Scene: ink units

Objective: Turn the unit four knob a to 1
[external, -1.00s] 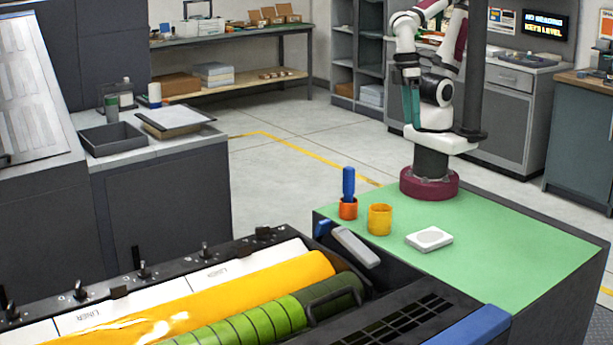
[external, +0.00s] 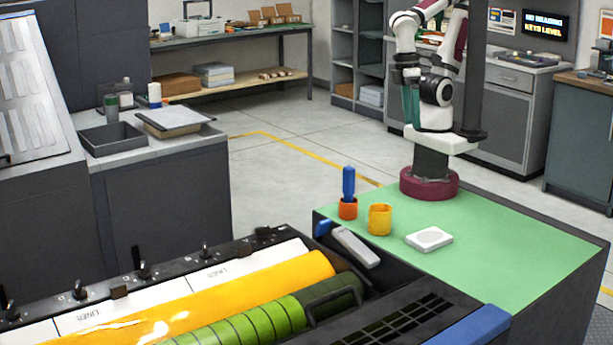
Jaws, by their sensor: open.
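A dark rail along the press in the lower left carries several small black knobs, among them one knob (external: 143,270), another (external: 205,249) and one near the rail's left end (external: 80,290). Their marks are too small to read, so I cannot tell which is knob a of unit four. My gripper (external: 411,108) hangs at the upper right, pointing down with teal parts, close to my own base. It is open and holds nothing that I can see. It is far from the knobs and touches none of them.
The green table top (external: 500,240) holds an orange cup (external: 348,210) with a blue-handled tool, a yellow cup (external: 380,219) and a white pad (external: 429,238). A yellow roller (external: 215,300) and green roller (external: 240,325) lie in front of the knob rail. A dark post stands beside my arm.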

